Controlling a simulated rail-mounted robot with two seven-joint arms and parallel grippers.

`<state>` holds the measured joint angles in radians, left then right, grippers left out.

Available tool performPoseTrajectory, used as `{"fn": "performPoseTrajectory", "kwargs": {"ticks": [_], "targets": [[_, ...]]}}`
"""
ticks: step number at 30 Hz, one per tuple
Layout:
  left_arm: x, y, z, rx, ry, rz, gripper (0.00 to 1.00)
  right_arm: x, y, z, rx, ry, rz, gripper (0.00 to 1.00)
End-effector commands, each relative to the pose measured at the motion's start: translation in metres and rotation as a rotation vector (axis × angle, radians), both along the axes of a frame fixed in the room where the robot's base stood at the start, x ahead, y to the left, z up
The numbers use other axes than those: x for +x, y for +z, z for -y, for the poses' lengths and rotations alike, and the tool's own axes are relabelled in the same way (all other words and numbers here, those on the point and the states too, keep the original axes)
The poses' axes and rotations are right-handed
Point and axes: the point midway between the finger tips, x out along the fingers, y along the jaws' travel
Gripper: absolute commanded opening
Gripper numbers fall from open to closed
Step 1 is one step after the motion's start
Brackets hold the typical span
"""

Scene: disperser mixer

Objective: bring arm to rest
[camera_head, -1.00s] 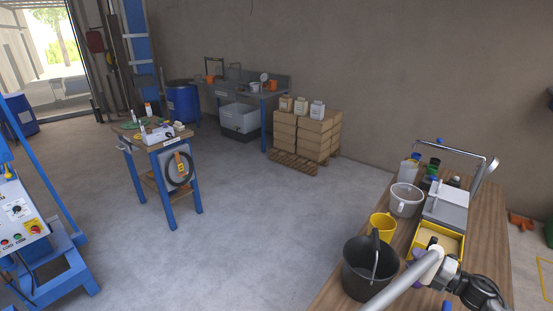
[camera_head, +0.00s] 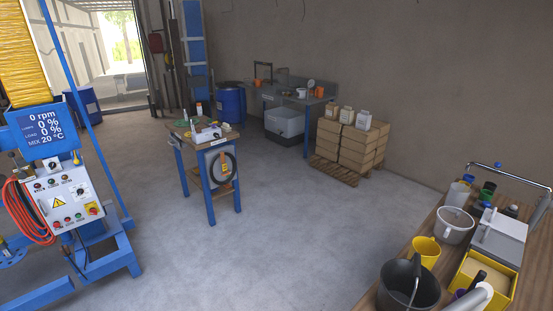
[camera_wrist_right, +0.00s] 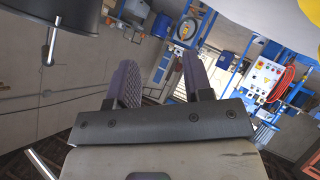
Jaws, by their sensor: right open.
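My right gripper (camera_wrist_right: 158,62) shows in the right wrist view. Its two dark ribbed fingers stand apart, with nothing between them. In the head view only part of a grey arm link of mine shows at the bottom right edge, over the wooden table (camera_head: 405,248); the gripper itself cannot be made out there. My left gripper is in neither view.
The wooden table holds a black bucket (camera_head: 408,288), yellow mug (camera_head: 427,252), white pot (camera_head: 454,226) and yellow tray (camera_head: 466,263). A blue-framed machine with a control box (camera_head: 62,204) stands left. A small workbench (camera_head: 177,130) stands mid-room. Open floor (camera_head: 290,225) lies between.

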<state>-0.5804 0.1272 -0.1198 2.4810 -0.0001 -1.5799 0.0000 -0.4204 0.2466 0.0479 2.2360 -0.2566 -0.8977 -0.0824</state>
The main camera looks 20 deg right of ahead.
Motion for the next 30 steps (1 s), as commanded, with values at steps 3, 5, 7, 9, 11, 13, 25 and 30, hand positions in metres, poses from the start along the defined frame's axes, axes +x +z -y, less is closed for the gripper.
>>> {"fn": "performPoseTrajectory", "kwargs": {"ticks": [3, 5, 7, 9, 11, 13, 25, 30], "targets": [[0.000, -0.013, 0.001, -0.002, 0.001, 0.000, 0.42, -0.047, -0.033, -0.045, 0.177, -0.040, -0.203, 0.46], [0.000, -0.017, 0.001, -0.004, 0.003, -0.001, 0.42, -0.069, -0.042, -0.065, 0.247, -0.050, -0.299, 0.46], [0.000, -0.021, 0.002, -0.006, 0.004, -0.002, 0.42, -0.094, -0.050, -0.086, 0.319, -0.059, -0.406, 0.46], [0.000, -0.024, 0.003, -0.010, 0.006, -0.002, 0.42, -0.118, -0.054, -0.106, 0.381, -0.062, -0.507, 0.46], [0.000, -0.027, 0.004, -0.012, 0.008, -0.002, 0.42, -0.139, -0.056, -0.121, 0.429, -0.061, -0.591, 0.46], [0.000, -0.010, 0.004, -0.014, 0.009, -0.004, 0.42, -0.150, -0.036, -0.129, 0.453, -0.060, -0.641, 0.46], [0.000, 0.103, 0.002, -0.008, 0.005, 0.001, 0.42, -0.148, 0.074, -0.127, 0.445, -0.062, -0.634, 0.46], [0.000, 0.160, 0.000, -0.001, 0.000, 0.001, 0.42, -0.148, 0.131, -0.126, 0.445, -0.062, -0.634, 0.46]]}}
